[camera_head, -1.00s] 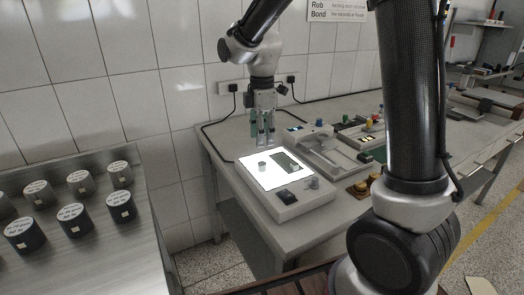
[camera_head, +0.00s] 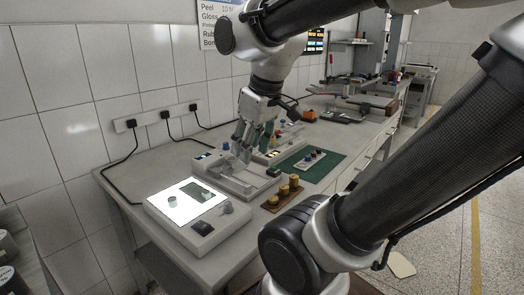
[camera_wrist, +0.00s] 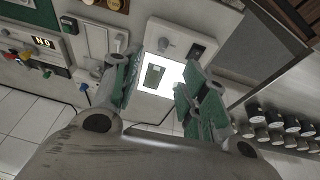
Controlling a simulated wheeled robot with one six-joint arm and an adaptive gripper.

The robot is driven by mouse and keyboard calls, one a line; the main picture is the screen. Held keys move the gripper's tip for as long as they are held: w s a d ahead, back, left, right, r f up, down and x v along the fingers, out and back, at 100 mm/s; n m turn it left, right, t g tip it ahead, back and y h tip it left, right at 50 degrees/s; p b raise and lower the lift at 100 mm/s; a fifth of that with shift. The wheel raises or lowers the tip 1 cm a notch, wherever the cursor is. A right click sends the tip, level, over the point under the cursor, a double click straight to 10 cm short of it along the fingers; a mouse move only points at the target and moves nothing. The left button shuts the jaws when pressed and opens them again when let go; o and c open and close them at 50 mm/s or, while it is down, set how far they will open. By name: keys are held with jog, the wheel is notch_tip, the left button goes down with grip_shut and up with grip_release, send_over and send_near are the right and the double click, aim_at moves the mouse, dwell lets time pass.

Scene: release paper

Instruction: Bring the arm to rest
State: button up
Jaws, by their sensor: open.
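My gripper (camera_head: 245,142) hangs in the air over the grey tray device (camera_head: 232,180) on the bench. Its green-padded fingers are apart with nothing between them; in the wrist view the gripper (camera_wrist: 155,88) is also open and empty. The light box (camera_head: 228,222) stands at the near left of the bench with its white panel (camera_head: 168,214) glowing. The panel (camera_wrist: 172,73) also shows between the fingers in the wrist view. My arm is bent and raised above the bench.
Brown round pieces (camera_head: 284,190) and a green mat (camera_head: 318,168) lie right of the tray device. Power plugs and cables (camera_head: 165,115) line the wall. Dark labelled cylinders (camera_wrist: 275,117) stand at the right of the wrist view. Floor at the right is open.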

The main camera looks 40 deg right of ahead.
jog(key=s, duration=0.1)
jog(key=s+m, duration=0.1)
jog(key=s+d+m, duration=0.1)
jog(key=shift+f, duration=0.35)
